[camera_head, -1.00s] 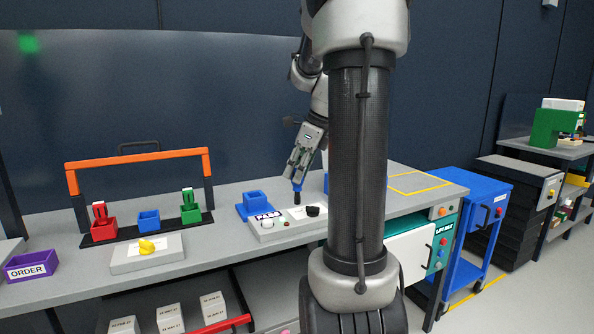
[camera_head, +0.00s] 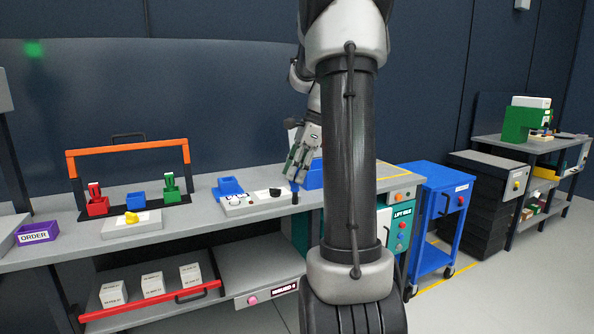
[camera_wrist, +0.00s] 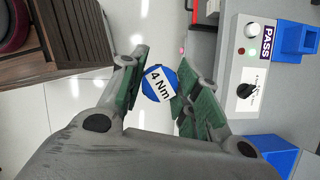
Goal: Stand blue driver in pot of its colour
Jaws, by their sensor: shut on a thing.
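My gripper (camera_head: 295,180) is shut on the blue driver, near the right end of the tester at the bench's front. In the wrist view the driver (camera_wrist: 160,84) shows end-on between the green finger pads, with a blue rim and a "4 Nm" label. The blue pot (camera_head: 136,202) stands in the middle of the rack at the left of the bench, well left of my gripper, and looks empty. The red pot (camera_head: 97,207) and green pot (camera_head: 171,196) beside it each hold a driver of their own colour.
The rack's orange handle bar (camera_head: 128,148) arches above the pots. A plate with a yellow piece (camera_head: 131,217) lies before them. The grey tester (camera_head: 252,202) with a blue PASS holder (camera_head: 229,187) lies between rack and gripper. A blue cart (camera_head: 438,205) stands at right.

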